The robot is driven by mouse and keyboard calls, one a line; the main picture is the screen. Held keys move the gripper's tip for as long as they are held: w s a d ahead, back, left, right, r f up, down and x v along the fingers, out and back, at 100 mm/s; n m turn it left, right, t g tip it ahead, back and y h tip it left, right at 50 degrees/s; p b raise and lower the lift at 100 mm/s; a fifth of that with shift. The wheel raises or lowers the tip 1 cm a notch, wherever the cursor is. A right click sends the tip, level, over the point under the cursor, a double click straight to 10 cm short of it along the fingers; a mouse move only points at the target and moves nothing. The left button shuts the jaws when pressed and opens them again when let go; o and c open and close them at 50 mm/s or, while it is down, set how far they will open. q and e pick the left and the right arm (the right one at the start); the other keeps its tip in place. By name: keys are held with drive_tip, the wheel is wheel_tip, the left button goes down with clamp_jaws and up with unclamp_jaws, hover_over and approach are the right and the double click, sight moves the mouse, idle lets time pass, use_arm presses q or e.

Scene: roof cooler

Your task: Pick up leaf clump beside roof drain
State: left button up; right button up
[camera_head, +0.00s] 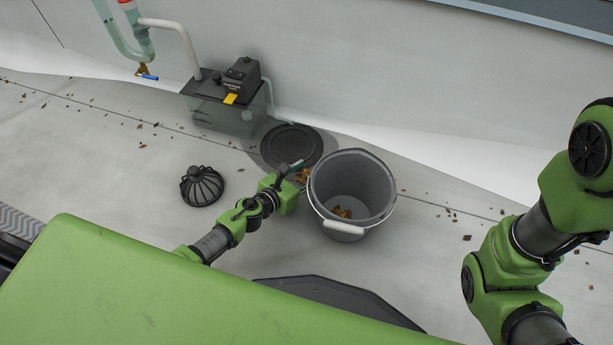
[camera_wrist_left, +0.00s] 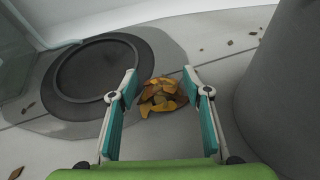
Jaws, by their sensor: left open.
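The leaf clump (camera_wrist_left: 160,96) is a small pile of orange-brown leaves on the roof floor, beside the dark round roof drain (camera_wrist_left: 92,72). In the head view the clump (camera_head: 303,175) shows only in part, between my left gripper and the grey bucket. My left gripper (camera_head: 292,168) is open and empty. In the left wrist view its two teal fingers (camera_wrist_left: 163,82) stand either side of the clump in the picture; whether they are down at its height I cannot tell. The drain (camera_head: 291,146) lies just beyond the gripper. My right gripper is out of view.
The grey bucket (camera_head: 381,193) stands close right of my left gripper, with some leaves (camera_head: 341,212) inside. A black domed strainer (camera_head: 202,186) lies to the left. A box-shaped unit with pipes (camera_head: 226,104) stands behind by the wall. Small leaf bits are scattered on the floor.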

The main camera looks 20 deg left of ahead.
use_arm(q)
drive_tip(key=c, duration=0.9)
